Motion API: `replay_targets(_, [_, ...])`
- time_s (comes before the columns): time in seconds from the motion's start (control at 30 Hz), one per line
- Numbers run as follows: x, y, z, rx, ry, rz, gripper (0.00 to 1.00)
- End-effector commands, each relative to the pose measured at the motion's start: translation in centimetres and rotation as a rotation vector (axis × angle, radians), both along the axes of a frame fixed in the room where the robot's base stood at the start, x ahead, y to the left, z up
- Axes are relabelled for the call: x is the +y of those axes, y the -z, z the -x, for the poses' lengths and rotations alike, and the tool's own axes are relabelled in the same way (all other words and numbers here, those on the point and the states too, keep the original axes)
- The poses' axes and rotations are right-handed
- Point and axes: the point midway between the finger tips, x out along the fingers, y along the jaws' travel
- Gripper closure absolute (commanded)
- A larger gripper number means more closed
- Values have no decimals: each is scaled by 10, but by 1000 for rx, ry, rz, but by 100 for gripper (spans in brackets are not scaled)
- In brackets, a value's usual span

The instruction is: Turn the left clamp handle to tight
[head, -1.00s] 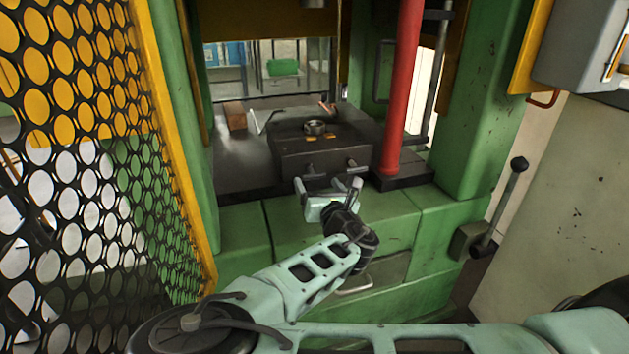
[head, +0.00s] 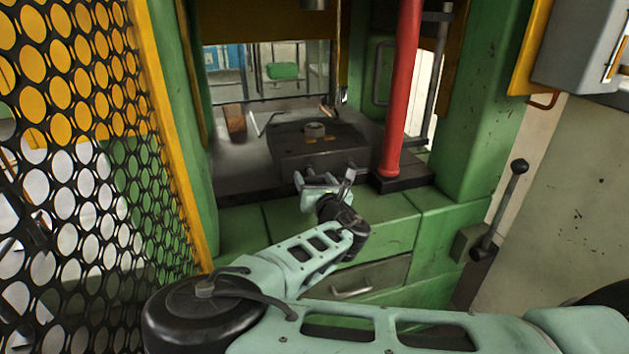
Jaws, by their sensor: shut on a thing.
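The dark die block (head: 325,150) sits on the press bed, with a round ring (head: 314,130) on top. Two small clamp handles stick out of its front face. The left clamp handle (head: 311,172) is mostly hidden by my gripper (head: 324,177). The right clamp handle (head: 351,166) shows just beside the right finger. My gripper is at the front of the block, low against its face, and is shut on the left clamp handle. The contact itself is small and partly covered, and the handle's exact angle cannot be told.
A red column (head: 402,90) stands close on the right of the block. A yellow-edged mesh guard (head: 90,130) closes off the left. A brown brick-like block (head: 235,120) lies at the bed's back left. A black-knobbed lever (head: 505,205) stands at the right.

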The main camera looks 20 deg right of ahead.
Motion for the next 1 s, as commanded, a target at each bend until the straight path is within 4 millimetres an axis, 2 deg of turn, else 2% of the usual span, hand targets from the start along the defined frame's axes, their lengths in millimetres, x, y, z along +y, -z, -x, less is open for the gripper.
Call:
replay_targets(0.37, [4, -1, 0, 0, -10, -152, 59])
replay_targets(1.0, [4, -3, 0, 0, -14, -748, 59])
